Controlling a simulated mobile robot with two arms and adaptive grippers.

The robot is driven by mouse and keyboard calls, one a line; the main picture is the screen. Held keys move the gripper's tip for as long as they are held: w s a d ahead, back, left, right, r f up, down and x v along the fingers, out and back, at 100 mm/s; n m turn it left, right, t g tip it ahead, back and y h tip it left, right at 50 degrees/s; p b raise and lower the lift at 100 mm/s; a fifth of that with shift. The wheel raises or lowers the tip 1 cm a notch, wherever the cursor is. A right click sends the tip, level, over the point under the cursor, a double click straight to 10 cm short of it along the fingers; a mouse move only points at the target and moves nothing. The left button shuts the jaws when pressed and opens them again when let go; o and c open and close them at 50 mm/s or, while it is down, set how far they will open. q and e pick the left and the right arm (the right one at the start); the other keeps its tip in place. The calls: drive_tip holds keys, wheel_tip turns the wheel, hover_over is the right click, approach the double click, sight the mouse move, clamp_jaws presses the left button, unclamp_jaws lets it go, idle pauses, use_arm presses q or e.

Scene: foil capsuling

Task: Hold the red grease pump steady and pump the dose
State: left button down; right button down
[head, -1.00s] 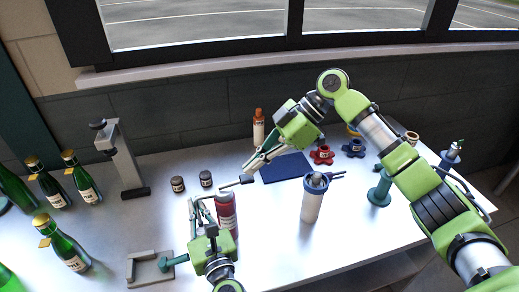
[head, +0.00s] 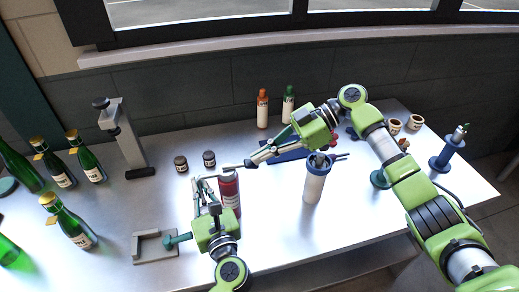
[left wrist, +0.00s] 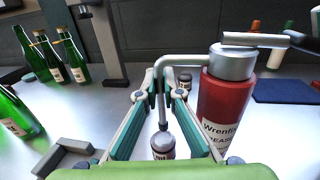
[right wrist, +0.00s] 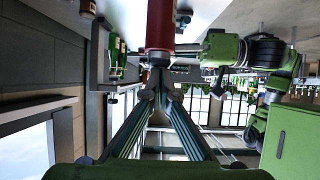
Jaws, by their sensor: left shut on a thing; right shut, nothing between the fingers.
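The red grease pump (head: 229,190) stands upright on the table, with a grey head, side lever (left wrist: 258,40) and bent spout (left wrist: 162,95). It also shows in the right wrist view (right wrist: 160,22). My left gripper (head: 207,180) has its fingers on the spout, beside the red body. A small jar (left wrist: 163,146) with a pale top is below the spout tip in the left wrist view. My right gripper (head: 251,162) is shut and empty at the lever's outer end. Whether it touches the lever is hard to tell.
Green bottles (head: 87,160) and a grey stand (head: 121,135) are left. A grey holder (head: 146,249) lies in front.

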drive_tip(key=shift+r, duration=0.85)
drive_tip(key=w+d+r, duration=0.1)
drive_tip(key=d+r, duration=0.6)
drive_tip(key=r, duration=0.4)
drive_tip(key=shift+d, duration=0.15)
idle(1.2)
